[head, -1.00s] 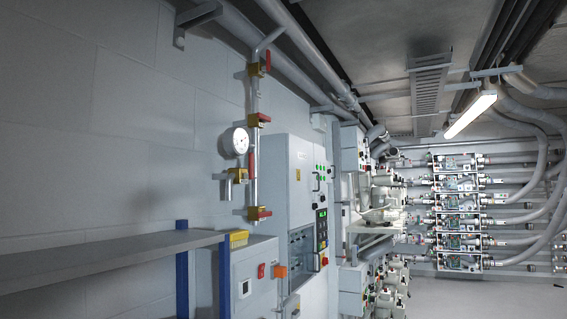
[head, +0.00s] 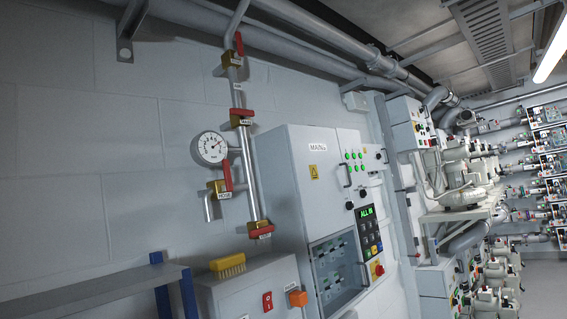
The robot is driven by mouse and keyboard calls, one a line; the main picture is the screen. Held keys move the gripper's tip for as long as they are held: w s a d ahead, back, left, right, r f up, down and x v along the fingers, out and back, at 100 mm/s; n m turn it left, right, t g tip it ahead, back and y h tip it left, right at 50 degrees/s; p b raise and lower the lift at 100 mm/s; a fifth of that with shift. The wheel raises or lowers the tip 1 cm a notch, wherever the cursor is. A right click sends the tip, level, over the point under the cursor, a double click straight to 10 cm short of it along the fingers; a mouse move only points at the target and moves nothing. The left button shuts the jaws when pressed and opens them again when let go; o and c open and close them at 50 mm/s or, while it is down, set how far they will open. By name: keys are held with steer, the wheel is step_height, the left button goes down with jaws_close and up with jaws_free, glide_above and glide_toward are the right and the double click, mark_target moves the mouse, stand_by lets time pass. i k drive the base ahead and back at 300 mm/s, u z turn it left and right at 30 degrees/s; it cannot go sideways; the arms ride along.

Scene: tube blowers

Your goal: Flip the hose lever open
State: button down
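The hose valve (head: 217,187) is a brass body on a short side branch at the left of a vertical pipe, with a small white label that seems to read HOSE. Its red hose lever (head: 227,175) points up from the valve, across the line of the branch. A bent grey outlet (head: 208,207) hangs down from the branch's left end. The lever is in plain view and nothing touches it. My gripper is not in view.
A round gauge (head: 209,148) sits just above the hose valve. Other red-levered valves sit above and below on the vertical pipe (head: 246,165). A control cabinet (head: 315,165) stands to the right. A yellow brush (head: 228,265) lies on a lower box, right of a shelf (head: 90,290).

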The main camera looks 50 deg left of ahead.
mark_target(228, 187)
steer(key=u, duration=0.35)
steer(key=i, duration=1.45)
steer(key=u, duration=0.85)
